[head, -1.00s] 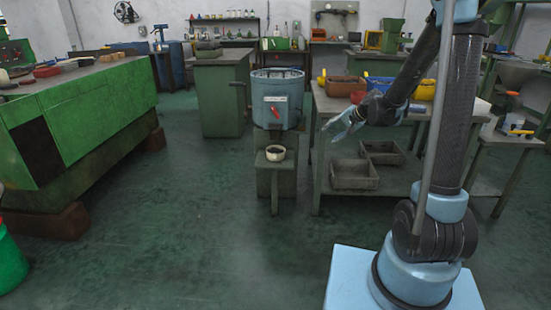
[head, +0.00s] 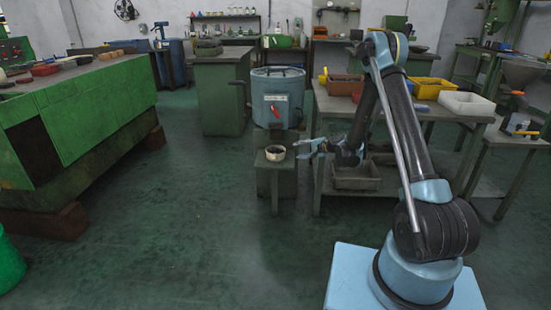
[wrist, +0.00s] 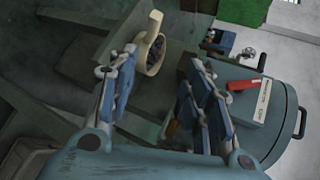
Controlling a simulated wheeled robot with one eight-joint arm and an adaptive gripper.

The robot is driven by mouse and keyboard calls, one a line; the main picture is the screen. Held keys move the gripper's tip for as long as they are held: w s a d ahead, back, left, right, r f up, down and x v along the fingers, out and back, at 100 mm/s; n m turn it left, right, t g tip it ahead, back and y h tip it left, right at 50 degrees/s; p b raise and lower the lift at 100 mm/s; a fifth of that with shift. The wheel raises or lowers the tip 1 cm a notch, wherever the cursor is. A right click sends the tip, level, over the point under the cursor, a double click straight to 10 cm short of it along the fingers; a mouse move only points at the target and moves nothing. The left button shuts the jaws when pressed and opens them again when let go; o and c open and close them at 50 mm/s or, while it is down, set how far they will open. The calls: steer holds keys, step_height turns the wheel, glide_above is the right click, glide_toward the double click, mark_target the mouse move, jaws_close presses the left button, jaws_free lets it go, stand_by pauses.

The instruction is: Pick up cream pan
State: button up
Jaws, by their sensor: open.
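The cream pan (head: 275,153) is a small round pan with dark contents. It sits on a low green stand (head: 285,175) in front of the blue drum. In the wrist view the pan (wrist: 153,58) shows at the upper middle, beyond the tip of the left finger. My gripper (head: 304,147) is just right of the pan in the head view, at about its height. In the wrist view my gripper (wrist: 160,72) has its fingers spread, with nothing held between them. The pan appears apart from the fingers, though the left fingertip overlaps its edge in the picture.
A blue drum (head: 278,100) with a red handle stands right behind the pan. A green workbench (head: 330,103) with bins, including a white tray (head: 466,103), is to the right. A grey bin (head: 355,178) lies on its lower shelf. The floor in front is clear.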

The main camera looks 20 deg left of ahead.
mark_target(275, 156)
steer(key=shift+m+y, duration=0.3)
steer(key=shift+y, duration=0.1)
steer(key=f+x, duration=0.1)
steer(key=x, duration=0.6)
steer(key=f+x, duration=0.1)
steer(key=x, duration=0.6)
steer(key=d+f+x, duration=0.1)
steer(key=x, duration=0.6)
steer(key=shift+s, duration=0.2)
jaws_close()
